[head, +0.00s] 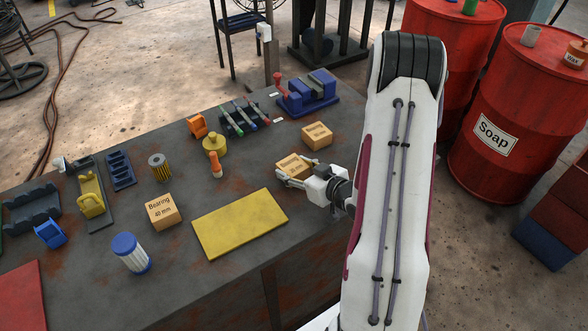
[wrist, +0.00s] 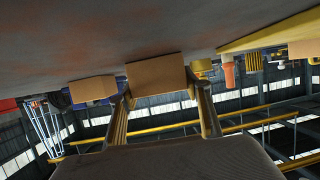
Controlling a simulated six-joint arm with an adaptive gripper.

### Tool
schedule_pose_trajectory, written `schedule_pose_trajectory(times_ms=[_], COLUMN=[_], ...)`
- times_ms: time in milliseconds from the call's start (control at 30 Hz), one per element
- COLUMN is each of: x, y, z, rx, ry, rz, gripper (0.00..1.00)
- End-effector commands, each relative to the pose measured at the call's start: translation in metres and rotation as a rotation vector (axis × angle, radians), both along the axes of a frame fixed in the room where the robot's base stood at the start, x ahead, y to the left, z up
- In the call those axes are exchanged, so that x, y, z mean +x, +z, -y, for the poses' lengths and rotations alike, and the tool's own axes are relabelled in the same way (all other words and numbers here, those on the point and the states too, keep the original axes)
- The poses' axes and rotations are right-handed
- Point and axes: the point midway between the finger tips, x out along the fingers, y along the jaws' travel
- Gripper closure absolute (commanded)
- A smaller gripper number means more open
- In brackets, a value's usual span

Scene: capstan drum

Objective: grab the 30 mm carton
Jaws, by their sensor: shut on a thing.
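A small tan carton (head: 293,164) with small print on its top sits on the dark workbench, right of the middle. The print is too small to read for sure. My gripper (head: 297,174) is shut on it, one finger on each side. In the wrist view, the same carton (wrist: 157,74) stands between the two fingers, against the bench surface, which fills the top of that upside-down picture. A second tan carton (head: 317,135) stands just behind the held one, apart from it. A larger carton marked "Bearing 40 mm" (head: 162,211) stands farther left.
A yellow mat (head: 240,223) lies in front of the held carton. A blue vise (head: 307,93) is at the back. Red drums (head: 520,125) stand beyond the bench.

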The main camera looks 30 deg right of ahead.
Motion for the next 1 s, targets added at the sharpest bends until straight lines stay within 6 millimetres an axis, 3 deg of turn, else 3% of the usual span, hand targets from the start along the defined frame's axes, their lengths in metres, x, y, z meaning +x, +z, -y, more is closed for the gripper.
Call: schedule_pose_trajectory(times_ms=[467,1000], x=[0.000,0.000], y=[0.023,0.079], z=[0.000,0.000], rx=[-0.003,-0.003], ry=[0.000,0.000], rz=[0.002,0.002], gripper=[0.76,0.76])
